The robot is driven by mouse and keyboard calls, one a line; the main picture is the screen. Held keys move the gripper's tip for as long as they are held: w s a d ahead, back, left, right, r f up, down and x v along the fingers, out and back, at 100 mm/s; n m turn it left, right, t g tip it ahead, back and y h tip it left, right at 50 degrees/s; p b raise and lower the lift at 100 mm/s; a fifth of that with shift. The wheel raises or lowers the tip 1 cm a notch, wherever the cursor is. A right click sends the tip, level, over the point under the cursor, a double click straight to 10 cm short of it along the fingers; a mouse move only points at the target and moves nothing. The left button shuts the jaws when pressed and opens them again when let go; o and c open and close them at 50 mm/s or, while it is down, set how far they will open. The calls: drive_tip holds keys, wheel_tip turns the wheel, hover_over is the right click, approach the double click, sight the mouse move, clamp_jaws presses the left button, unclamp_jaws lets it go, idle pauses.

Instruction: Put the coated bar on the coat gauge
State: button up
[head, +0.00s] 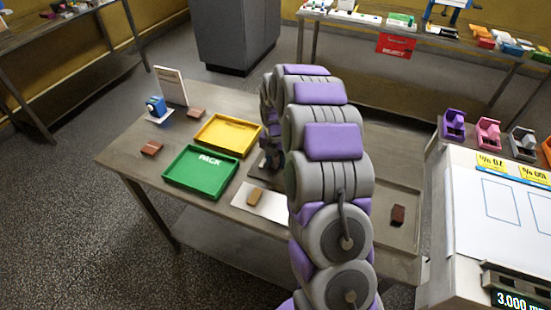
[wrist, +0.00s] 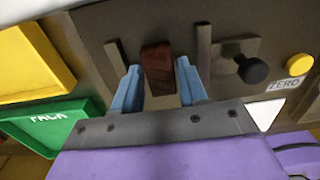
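A dark brown bar (wrist: 158,68), which looks like the coated bar, lies in the wrist view between two dark upright pieces of what looks like the coat gauge (wrist: 203,48). My gripper (wrist: 160,72) has its two blue fingers on either side of the bar's near end. A narrow gap shows on each side, so the fingers look open; whether the bar touches the surface under it is hard to tell. In the head view my arm hides the gripper, this bar and most of the gauge.
A green PACK tray (head: 168,177) and a yellow tray (head: 250,123) stand left of my arm. A tan bar (head: 255,198) lies on a white plate (head: 262,213). Another dark bar (head: 398,214) lies right of my arm.

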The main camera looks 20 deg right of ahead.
sight(277, 161)
drive_tip(key=shift+d, duration=0.3)
drive_tip(key=shift+d+r, duration=0.1)
drive_tip(key=shift+r, duration=0.25)
wheel_tip(277, 161, up, 10)
drive_tip(key=p, duration=0.3)
drive_tip(key=s+a+r+m, duration=0.6)
drive_tip(key=s+r, duration=0.1)
drive_tip(key=s, duration=0.1)
drive_tip(key=s+a+r+m+g, duration=0.1)
drive_tip(key=s+a+m, duration=0.2)
drive_tip(key=s+m, duration=0.7)
drive_tip(key=s+a+r+m, duration=0.1)
drive_tip(key=s+a+m, duration=0.2)
drive_tip(key=s+m, duration=0.8)
drive_tip(key=s, duration=1.2)
drive_tip(key=shift+r+g, duration=0.3)
drive_tip(key=shift+g, duration=0.1)
